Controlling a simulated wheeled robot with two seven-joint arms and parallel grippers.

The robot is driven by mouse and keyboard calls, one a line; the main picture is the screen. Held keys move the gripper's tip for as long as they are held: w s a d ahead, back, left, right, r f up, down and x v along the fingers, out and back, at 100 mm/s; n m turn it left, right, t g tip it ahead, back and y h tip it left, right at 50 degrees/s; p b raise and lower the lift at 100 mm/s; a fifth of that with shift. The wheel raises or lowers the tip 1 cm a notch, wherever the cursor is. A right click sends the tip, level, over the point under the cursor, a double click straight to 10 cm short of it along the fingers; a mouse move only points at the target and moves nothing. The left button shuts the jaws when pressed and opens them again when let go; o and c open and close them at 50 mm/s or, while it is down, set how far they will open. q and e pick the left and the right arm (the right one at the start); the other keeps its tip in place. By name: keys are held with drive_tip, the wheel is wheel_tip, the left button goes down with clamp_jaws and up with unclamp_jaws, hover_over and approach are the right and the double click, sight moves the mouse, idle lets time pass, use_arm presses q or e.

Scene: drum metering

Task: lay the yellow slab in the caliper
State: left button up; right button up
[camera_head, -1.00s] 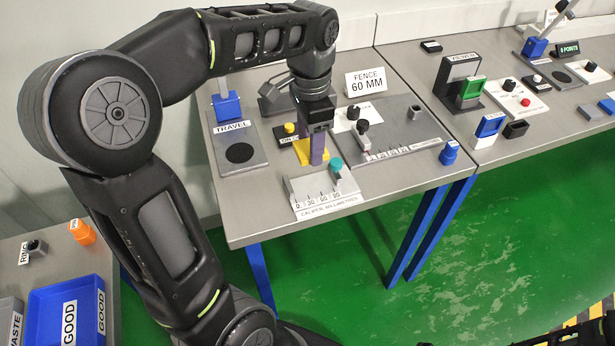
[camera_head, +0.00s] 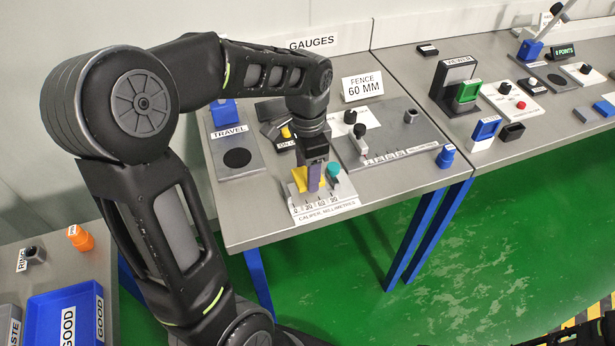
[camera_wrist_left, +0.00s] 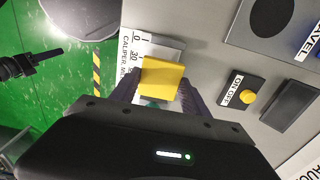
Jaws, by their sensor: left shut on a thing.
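My left gripper (camera_head: 314,178) is shut on the yellow slab (camera_head: 299,177), which shows beside its purple fingers in the head view. The slab also shows in the left wrist view (camera_wrist_left: 162,79), held between the two fingers. The caliper (camera_head: 326,208) is a pale block with a millimetre scale and a teal knob (camera_head: 333,169) on its right. The slab is over the caliper's back left part; I cannot tell whether it touches the caliper. The fingers hide part of the caliper. My right gripper is not clearly in view.
The grey travel plate (camera_head: 237,158) lies left of the caliper. A yellow-button on/off box (camera_head: 286,134) is behind it. The fence plate (camera_head: 400,135) with its knobs and a blue knob (camera_head: 446,156) are to the right. The table's front edge is close in front of the caliper.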

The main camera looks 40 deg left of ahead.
use_arm(q)
drive_tip(key=shift+f, duration=1.45)
drive_tip(key=shift+f, duration=0.2)
drive_tip(key=o, duration=1.5)
drive_tip(key=shift+r, duration=0.1)
wheel_tip(320, 180, up, 12)
drive_tip(key=shift+r, duration=0.15)
